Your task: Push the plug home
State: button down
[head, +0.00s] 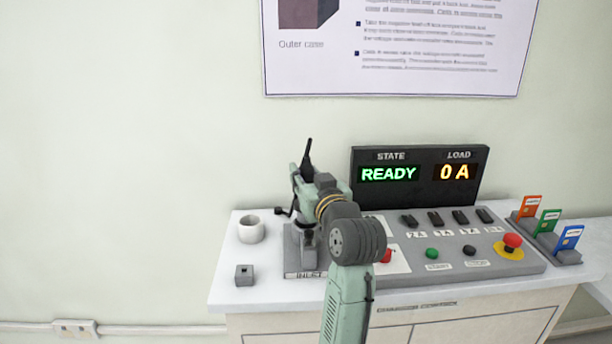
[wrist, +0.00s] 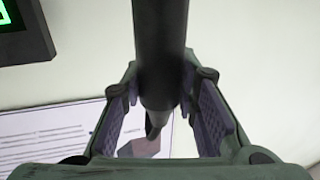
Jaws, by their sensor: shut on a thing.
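The dark plug (head: 307,165) stands roughly upright in my gripper (head: 300,188), with its thin tapered tail pointing up. In the wrist view the dark round plug (wrist: 162,50) runs between the two padded fingers of my gripper (wrist: 163,90), which is shut on it. The grey inlet unit (head: 291,262), with its label at the front edge, sits directly below my gripper at the left end of the console. The plug's lower end and its meeting with the inlet are hidden by my arm and gripper, so I cannot tell how deep it sits.
A display (head: 420,177) reads READY and 0 A. The console (head: 470,262) carries switches, buttons and a red emergency knob (head: 511,243). A white cup (head: 251,229) and a small grey block (head: 244,275) stand left of the inlet. Coloured tags (head: 549,222) stand at right.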

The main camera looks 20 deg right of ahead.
jog(key=shift+f+b, duration=1.6)
jog(key=shift+f, duration=0.65)
jog(key=c, duration=1.2)
grip_release()
jog(key=shift+s, duration=0.1)
jog(key=s, duration=1.2)
